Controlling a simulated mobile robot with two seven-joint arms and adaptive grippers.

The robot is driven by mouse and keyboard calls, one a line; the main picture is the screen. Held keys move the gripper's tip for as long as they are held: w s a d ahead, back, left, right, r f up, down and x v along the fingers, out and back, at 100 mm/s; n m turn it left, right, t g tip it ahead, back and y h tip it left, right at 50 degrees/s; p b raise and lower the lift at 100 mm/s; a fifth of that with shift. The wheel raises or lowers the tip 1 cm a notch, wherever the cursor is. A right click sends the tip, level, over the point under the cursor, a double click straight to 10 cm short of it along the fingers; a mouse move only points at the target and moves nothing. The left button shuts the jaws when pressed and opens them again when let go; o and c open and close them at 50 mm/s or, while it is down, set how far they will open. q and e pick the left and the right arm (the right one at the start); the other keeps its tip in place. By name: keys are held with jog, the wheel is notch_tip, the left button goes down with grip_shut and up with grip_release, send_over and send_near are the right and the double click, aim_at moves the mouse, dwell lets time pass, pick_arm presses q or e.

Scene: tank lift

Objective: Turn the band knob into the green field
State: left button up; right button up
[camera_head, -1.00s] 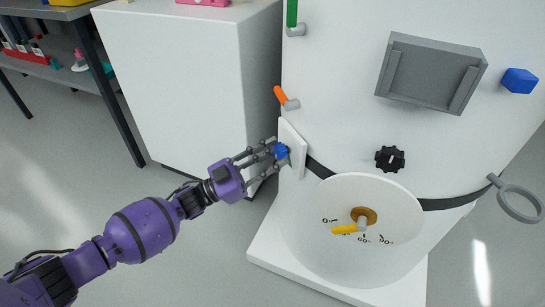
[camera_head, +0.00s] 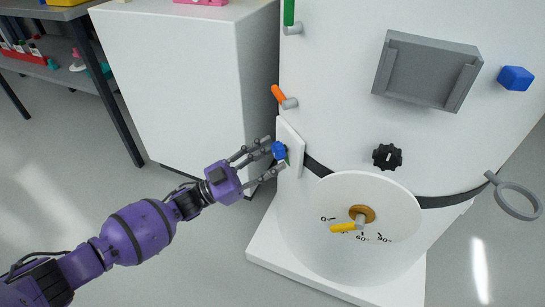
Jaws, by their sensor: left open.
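A blue knob (camera_head: 279,150) sits on a white plate (camera_head: 292,142) at the left end of the black band (camera_head: 318,166) that runs around the white tank (camera_head: 345,195). A small sliver of green shows just beside the knob; the rest of any coloured field is hidden by the knob and fingers or too small to tell. My left gripper (camera_head: 272,158) is open, its fingers spread at the knob, one near its top and one below it. I cannot tell whether a finger touches it. My right gripper is not in view.
A black star-shaped knob (camera_head: 387,156) and a grey tray-like holder (camera_head: 421,75) are on the white panel. An orange lever (camera_head: 279,95) stands above the plate. A yellow pointer (camera_head: 343,228) is on the tank's dial. A grey ring (camera_head: 517,201) sticks out at right. A white cabinet (camera_head: 185,85) stands behind my gripper.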

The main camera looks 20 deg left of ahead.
pick_arm(q)
jog(key=v, duration=1.1)
jog(key=shift+f, duration=0.1)
